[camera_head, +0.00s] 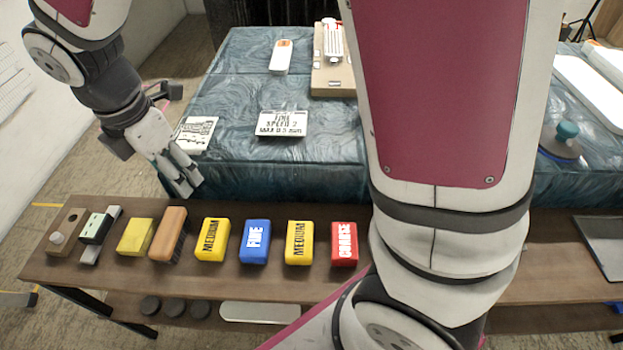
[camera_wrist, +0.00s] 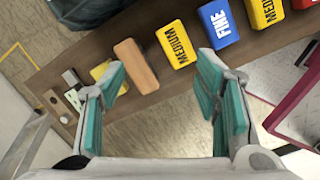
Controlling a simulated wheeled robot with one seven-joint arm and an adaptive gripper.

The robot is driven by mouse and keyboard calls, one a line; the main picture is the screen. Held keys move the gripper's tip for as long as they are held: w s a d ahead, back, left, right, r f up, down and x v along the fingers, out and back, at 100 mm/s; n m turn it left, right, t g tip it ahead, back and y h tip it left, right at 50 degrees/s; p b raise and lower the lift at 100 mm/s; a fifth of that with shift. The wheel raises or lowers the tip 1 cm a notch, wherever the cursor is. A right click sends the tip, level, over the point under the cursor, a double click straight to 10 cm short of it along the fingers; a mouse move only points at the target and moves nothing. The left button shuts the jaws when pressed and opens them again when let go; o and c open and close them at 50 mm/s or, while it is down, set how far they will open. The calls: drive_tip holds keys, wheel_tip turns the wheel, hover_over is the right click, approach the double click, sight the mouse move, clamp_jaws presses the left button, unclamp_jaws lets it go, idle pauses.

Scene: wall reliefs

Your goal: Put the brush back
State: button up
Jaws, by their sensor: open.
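The brush (camera_head: 168,232), a tan wooden block with dark bristles along its side, lies on the brown bench between a yellow sponge-like block and a yellow MEDIUM block. In the wrist view the brush (camera_wrist: 136,66) shows toward the left finger, beyond the fingertips. My gripper (camera_head: 182,190) is open and empty, above and behind the brush at the bench's far edge. In the wrist view its teal-padded fingers (camera_wrist: 162,70) are spread wide with nothing between them.
The yellow sponge-like block (camera_head: 135,237) and yellow MEDIUM block (camera_head: 212,240) flank the brush. Blue FINE (camera_head: 255,242) and red COARSE (camera_head: 344,245) blocks stand further right. A blue-covered table (camera_head: 235,160) is behind the bench (camera_head: 100,275). My arm hides part of the bench.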

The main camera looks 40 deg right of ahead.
drive_tip(key=s+d+r+m, duration=0.5)
drive_tip(key=s+d+m, duration=0.2)
drive_tip(key=s+m, duration=0.15)
drive_tip(key=s+d+r+m, duration=0.5)
drive_tip(key=s+d+m, duration=0.2)
drive_tip(key=s, duration=0.2)
drive_tip(key=s+d+m+y, duration=0.1)
drive_tip(key=s+m, duration=0.6)
drive_tip(key=s, duration=0.1)
drive_tip(key=shift+d+f, duration=0.25)
drive_tip(key=shift+f, duration=0.05)
wheel_tip(320, 180, up, 16)
drive_tip(key=t+p, duration=0.3)
drive_tip(key=p, duration=1.1)
drive_tip(key=shift+r+p, duration=0.2)
drive_tip(key=shift+p, duration=0.15)
